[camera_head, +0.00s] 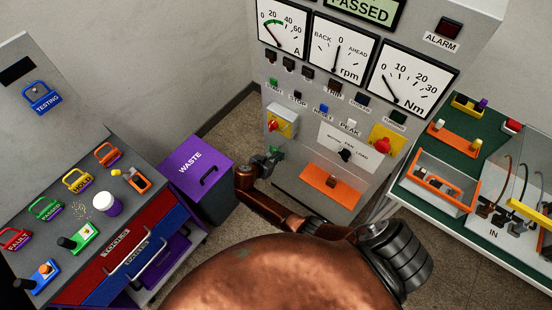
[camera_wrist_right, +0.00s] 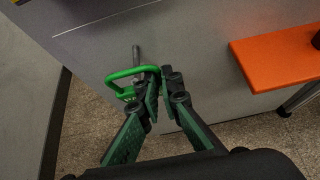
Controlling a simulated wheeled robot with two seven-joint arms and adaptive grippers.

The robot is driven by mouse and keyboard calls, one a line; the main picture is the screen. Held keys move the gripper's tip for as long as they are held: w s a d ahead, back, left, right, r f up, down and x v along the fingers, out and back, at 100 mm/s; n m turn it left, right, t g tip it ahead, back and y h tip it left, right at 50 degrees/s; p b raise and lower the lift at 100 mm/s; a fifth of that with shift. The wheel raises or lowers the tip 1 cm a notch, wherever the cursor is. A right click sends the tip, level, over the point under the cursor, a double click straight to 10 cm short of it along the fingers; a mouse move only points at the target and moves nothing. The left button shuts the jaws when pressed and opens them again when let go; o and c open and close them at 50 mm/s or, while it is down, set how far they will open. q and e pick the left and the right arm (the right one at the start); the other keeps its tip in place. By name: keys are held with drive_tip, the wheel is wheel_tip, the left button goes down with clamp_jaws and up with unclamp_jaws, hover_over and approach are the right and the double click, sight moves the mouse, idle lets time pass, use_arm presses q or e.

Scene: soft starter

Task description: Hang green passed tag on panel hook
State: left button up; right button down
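A green piece with a loop (camera_wrist_right: 128,88), which looks like a tag, is at the fingertips of my right gripper (camera_wrist_right: 160,75) in the right wrist view. A short grey peg (camera_wrist_right: 137,55) stands out from the grey panel at the loop. I cannot tell whether the loop is around it. The fingers are close together, but their grip is unclear. In the head view my right gripper (camera_head: 270,161) is at the lower left of the instrument panel (camera_head: 262,112). A green tag marked PASSED (camera_head: 45,208) shows on the left bench. My left gripper is out of view.
An orange shelf (camera_head: 331,188) projects from the panel right of the gripper; it also shows in the wrist view (camera_wrist_right: 280,58). A yellow-backed red knob (camera_head: 282,122) is just above. A purple-lidded WASTE bin (camera_head: 196,165) stands left. A green-topped bench (camera_head: 450,150) is at right.

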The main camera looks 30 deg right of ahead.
drive_tip(key=shift+w+d, duration=0.35)
drive_tip(key=shift+d, duration=0.4)
drive_tip(key=shift+w+d+f+b, duration=0.15)
drive_tip(key=shift+d+f+b, duration=0.15)
drive_tip(key=shift+f, duration=0.25)
drive_tip(key=shift+w+d+f+b, duration=0.15)
drive_tip(key=shift+d+f, duration=0.25)
drive_tip(key=shift+f, duration=0.15)
drive_tip(key=c, duration=2.1)
unclamp_jaws()
drive_tip(key=v, duration=1.2)
drive_tip(key=shift+s+f, duration=0.1)
